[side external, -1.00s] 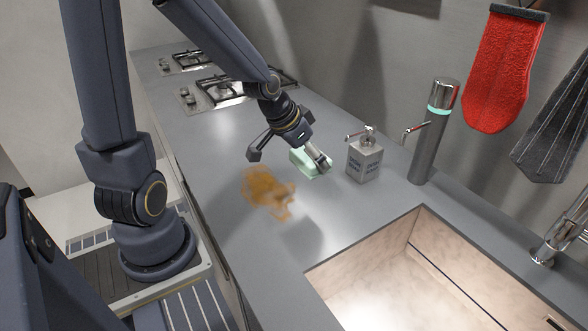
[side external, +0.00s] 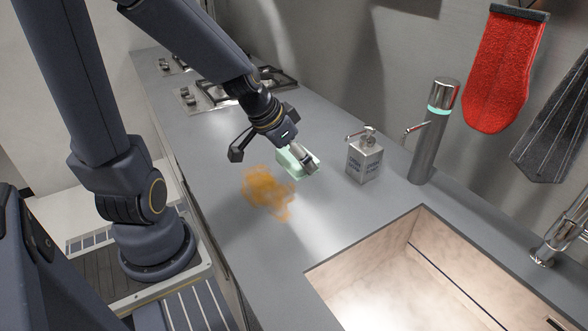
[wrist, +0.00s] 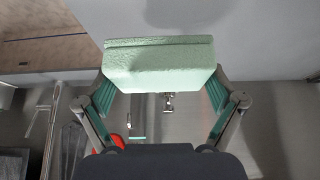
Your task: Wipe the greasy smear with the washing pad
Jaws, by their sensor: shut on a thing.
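The washing pad (side external: 290,163) is a pale green block. My gripper (side external: 298,160) is shut on it, beside the far right edge of the smear. In the wrist view the pad (wrist: 158,65) sits between the two fingers of my gripper (wrist: 160,85). The greasy smear (side external: 268,190) is an orange-brown patch on the grey counter, in front of and slightly left of the pad. I cannot tell whether the pad touches the counter. The smear does not show clearly in the wrist view.
A soap dispenser (side external: 365,158) stands right of the pad, with a grey cylindrical dispenser (side external: 432,135) beyond it. The sink (side external: 400,275) opens at the front right. A gas hob (side external: 215,92) lies at the back. A red mitt (side external: 505,70) and a grey cloth hang on the wall.

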